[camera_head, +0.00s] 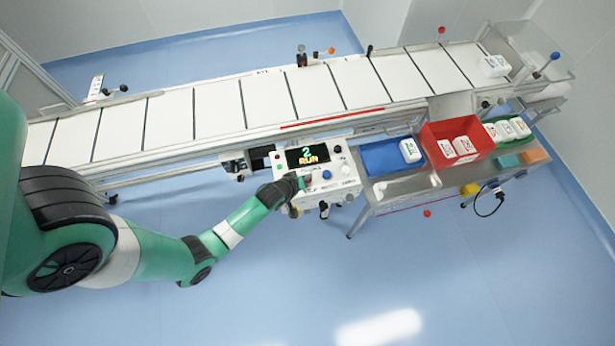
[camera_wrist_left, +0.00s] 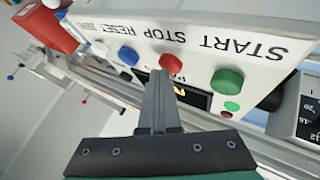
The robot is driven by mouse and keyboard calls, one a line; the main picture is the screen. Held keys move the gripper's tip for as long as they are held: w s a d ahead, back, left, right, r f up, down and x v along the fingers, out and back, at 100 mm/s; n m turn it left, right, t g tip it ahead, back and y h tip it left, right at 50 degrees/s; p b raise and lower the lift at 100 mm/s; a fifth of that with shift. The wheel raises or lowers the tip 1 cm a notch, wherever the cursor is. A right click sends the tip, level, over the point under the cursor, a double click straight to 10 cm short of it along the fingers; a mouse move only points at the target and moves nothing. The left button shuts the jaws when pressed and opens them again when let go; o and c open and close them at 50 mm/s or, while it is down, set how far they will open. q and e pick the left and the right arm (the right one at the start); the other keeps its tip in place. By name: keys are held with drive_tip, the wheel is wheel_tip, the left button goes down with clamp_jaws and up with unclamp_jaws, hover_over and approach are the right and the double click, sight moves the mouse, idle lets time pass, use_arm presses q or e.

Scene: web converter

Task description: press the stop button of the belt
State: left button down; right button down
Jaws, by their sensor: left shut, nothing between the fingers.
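The control panel (camera_head: 333,186) stands at the front of the belt (camera_head: 220,108), its display (camera_head: 307,156) reading "2 RUN". In the left wrist view the red stop button (camera_wrist_left: 171,62) sits between the green start button (camera_wrist_left: 227,80) and the blue reset button (camera_wrist_left: 128,56). My left gripper (camera_head: 302,183) is at the panel face, shut and empty. In the left wrist view its closed fingertips (camera_wrist_left: 157,74) lie just beside the red button, overlapping its edge in the picture. I cannot tell whether they touch it. My right gripper is not in view.
Right of the panel, a side table holds a blue tray (camera_head: 378,163), a red bin (camera_head: 432,145) and a green tray (camera_head: 492,132) with white packs. A white pack (camera_head: 493,66) lies at the belt's far right end. Floor in front is clear.

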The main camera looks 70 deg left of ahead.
use_arm(q)
drive_tip(key=shift+r+p, duration=1)
wheel_tip(320, 180, up, 5)
drive_tip(key=p, duration=0.4)
drive_tip(key=shift+p, duration=0.35)
